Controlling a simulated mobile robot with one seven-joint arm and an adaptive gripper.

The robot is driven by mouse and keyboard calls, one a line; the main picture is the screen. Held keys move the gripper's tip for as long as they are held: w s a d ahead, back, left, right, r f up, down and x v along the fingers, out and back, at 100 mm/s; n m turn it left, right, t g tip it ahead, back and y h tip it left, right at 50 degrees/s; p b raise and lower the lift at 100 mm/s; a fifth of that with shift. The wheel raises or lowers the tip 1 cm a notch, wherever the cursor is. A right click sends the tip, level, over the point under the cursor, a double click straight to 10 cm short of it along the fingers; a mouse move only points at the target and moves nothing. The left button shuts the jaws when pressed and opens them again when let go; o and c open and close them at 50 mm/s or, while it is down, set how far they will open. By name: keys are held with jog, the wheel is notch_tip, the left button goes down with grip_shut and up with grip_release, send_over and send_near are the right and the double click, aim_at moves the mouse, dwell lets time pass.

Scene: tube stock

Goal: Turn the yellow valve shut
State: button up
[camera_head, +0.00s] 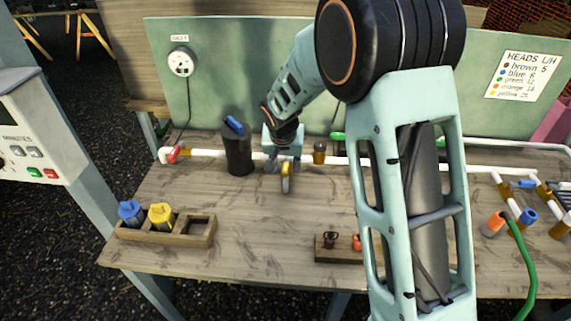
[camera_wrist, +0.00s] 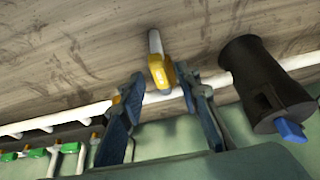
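The yellow valve (camera_head: 287,178) sits on the white pipe at the back of the bench. Its lever points toward the front of the bench, across the pipe line. In the wrist view the yellow lever (camera_wrist: 160,70) shows between and just beyond my fingertips, its far end pale. My gripper (camera_head: 283,160) is above the pipe at the valve. In the wrist view my gripper (camera_wrist: 164,82) is open, one blue finger on each side of the lever. I see a gap on both sides; contact cannot be made out.
A dark canister with a blue top (camera_head: 238,150) stands close left of the valve. A red valve (camera_head: 174,155) is farther left on the pipe and a green one (camera_head: 338,136) is behind. A wooden rack (camera_head: 200,236) is front left. The bench between is clear.

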jog(key=shift+w+f, duration=0.15)
jog(key=shift+f, duration=0.25)
grip_shut()
